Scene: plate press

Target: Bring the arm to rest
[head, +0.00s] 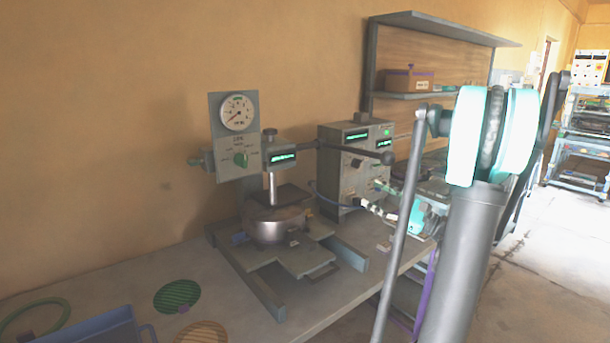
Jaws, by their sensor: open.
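My arm stands large at the right of the head view, with a grey link and a bright white and teal joint. My gripper (379,197) shows small and partly hidden behind the arm, its pale fingers pointing left towards the grey control box (352,165). Its fingers are apart, and I see nothing held between them. The plate press (275,218) stands to the left of the gripper, apart from it in the picture. It has a round metal body, a dial gauge (238,112) above and a dark lever ending in a ball (387,158).
The grey bench (130,288) runs along the yellow wall. A green disc (176,296), a tan disc (203,333), a blue tray (100,328) and a green ring (62,312) lie at its front left. A shelf (440,30) rises behind. Open floor (545,260) lies at right.

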